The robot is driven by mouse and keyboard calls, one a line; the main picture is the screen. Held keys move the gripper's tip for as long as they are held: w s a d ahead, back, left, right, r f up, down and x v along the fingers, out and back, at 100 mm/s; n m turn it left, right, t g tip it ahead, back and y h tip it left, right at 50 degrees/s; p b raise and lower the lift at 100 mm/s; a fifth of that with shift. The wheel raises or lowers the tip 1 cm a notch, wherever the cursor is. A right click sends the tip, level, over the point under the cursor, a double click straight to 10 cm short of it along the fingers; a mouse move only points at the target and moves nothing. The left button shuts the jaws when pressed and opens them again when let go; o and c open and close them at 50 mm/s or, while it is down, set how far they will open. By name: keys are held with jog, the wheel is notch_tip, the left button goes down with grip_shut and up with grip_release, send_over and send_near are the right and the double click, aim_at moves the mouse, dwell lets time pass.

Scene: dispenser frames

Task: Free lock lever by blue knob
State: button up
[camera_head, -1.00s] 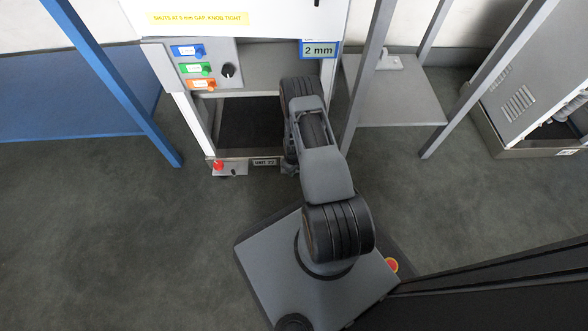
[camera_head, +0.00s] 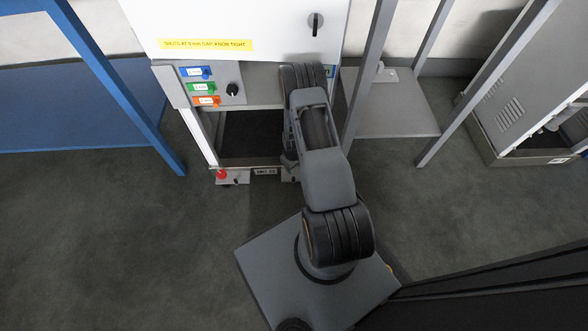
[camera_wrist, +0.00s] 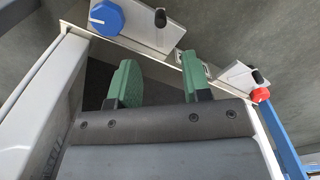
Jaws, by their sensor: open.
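The blue knob (camera_wrist: 106,18) is at the top left of the wrist view, on a grey bracket plate (camera_wrist: 136,28). A black-tipped lever (camera_wrist: 160,18) stands beside it on the same plate. My gripper (camera_wrist: 160,84) has two green fingers, set wide apart with nothing between them. The blue knob and its lever lie beyond the fingertips, apart from them. In the head view my arm hides the gripper and the blue knob.
A second bracket with a red knob (camera_wrist: 260,95) and black lever (camera_wrist: 257,76) is at the right; the red knob also shows in the head view (camera_head: 221,175). The white cabinet (camera_head: 230,22) rises above an opening. A blue post (camera_head: 125,95) stands left, a grey post (camera_head: 368,75) right.

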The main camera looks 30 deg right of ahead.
jog(key=shift+r+p, duration=0.35)
jog(key=shift+r, duration=1)
